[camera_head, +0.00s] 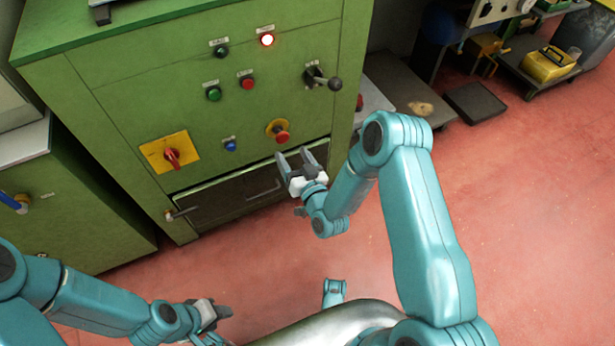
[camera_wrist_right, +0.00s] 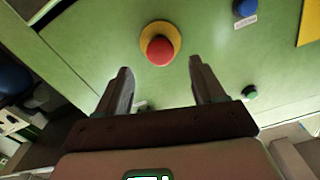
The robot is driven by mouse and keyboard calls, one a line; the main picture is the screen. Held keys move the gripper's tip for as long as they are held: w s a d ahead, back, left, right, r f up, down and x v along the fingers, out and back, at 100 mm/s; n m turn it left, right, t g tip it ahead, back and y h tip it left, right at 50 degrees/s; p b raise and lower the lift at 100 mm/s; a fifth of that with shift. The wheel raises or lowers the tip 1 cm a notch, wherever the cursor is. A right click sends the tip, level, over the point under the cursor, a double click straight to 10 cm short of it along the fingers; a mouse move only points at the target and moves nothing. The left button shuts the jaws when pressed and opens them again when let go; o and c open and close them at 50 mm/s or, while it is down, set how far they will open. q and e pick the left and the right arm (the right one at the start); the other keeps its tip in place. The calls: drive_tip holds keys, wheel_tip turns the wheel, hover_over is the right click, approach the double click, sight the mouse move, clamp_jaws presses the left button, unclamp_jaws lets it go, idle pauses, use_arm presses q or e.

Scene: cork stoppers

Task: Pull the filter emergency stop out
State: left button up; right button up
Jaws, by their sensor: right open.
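The emergency stop (camera_head: 281,136) is a red mushroom button on a yellow round base, on the front of the green cabinet (camera_head: 130,90). In the right wrist view the red button (camera_wrist_right: 160,51) lies ahead of the fingertips, between their lines. My right gripper (camera_head: 293,154) is open and empty, just below the button in the head view and apart from it. It also shows in the right wrist view (camera_wrist_right: 160,80). My left gripper (camera_head: 222,312) is low in the head view, away from the cabinet; its fingers are too small to tell their state.
A dark recessed door (camera_head: 235,195) lies below. The red floor is open at right.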

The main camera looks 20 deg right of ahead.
drive_tip(key=s+p, duration=0.1)
drive_tip(key=s, duration=0.9)
drive_tip(key=shift+s+d+p, duration=0.15)
drive_tip(key=shift+s+p, duration=0.15)
drive_tip(key=shift+s, duration=0.1)
